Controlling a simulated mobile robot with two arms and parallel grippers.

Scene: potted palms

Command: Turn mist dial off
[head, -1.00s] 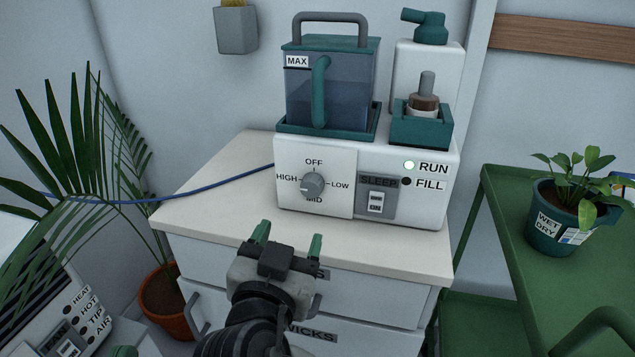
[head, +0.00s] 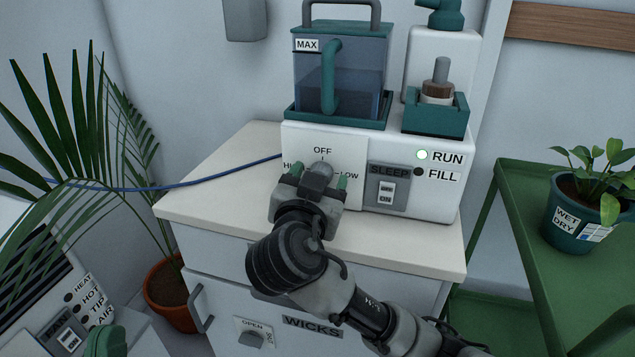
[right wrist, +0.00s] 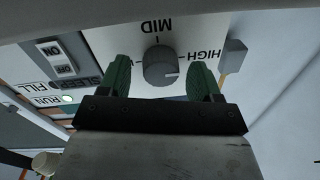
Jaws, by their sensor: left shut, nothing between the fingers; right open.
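The grey mist dial (head: 321,171) is on the white front panel of the humidifier (head: 300,145), which stands on a cabinet. In the right wrist view the dial (right wrist: 160,66) appears upside down, and its pale mark points toward HIGH. My right gripper (head: 319,180) is at the panel, with its arm coming in from the lower right. It is open, with one green finger on each side of the dial; in the right wrist view (right wrist: 160,78) gaps show beside the knob. My left gripper (head: 106,340) is low at the left edge region, its green fingers shut and empty.
The green RUN light (head: 421,155) is lit; the FILL light (head: 418,172) is dark. A SLEEP switch (head: 386,192) sits right of the dial. A blue cable (head: 190,186) crosses the cabinet top (head: 215,195). A palm (head: 75,150) stands left and a green cart (head: 520,200) right.

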